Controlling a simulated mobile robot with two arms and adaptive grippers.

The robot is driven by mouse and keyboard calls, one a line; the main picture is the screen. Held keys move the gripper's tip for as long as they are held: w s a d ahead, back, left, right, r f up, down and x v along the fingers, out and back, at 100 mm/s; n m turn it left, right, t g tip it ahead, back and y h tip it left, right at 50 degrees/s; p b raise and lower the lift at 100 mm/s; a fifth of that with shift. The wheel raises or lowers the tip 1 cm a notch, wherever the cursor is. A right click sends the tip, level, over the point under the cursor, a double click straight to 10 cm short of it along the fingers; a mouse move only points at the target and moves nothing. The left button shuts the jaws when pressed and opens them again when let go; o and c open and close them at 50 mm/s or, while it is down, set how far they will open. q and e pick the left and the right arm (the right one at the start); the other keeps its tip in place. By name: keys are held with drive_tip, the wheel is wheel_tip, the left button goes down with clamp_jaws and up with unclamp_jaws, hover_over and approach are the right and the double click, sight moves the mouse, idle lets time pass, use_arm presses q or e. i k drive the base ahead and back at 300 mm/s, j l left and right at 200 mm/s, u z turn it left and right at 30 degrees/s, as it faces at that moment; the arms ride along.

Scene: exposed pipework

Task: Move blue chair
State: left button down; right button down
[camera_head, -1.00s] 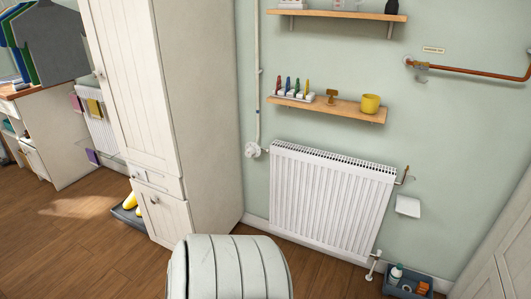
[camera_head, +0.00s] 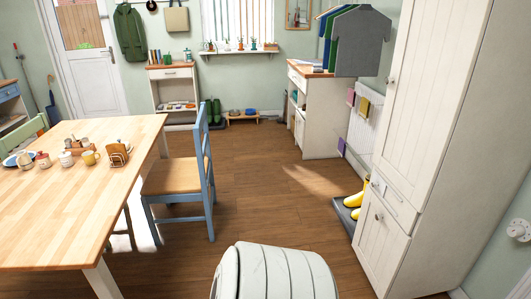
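The blue chair (camera_head: 208,168) stands upright on the floor at the right side of the wooden table. It has a blue frame and a tan wooden seat (camera_head: 172,177), and its back faces right. Its far legs are partly hidden. Neither of my grippers shows in the head view.
The table (camera_head: 85,200) fills the left, with small pots and a toast rack (camera_head: 118,153) on it. The floor (camera_head: 265,190) right of the chair is clear. A tall white cabinet (camera_head: 430,130) and yellow boots (camera_head: 357,199) on a tray stand at right. A green chair (camera_head: 28,133) is at far left.

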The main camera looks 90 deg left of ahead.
sight(165, 177)
drive_tip(key=u, duration=3.45)
drive_tip(key=i+l+u, duration=0.2)
drive_tip(key=i+l, duration=0.3)
drive_tip(key=i, duration=0.25)
drive_tip(key=i+l+u, duration=0.2)
drive_tip(key=i+l, duration=0.45)
drive_tip(key=i, duration=0.1)
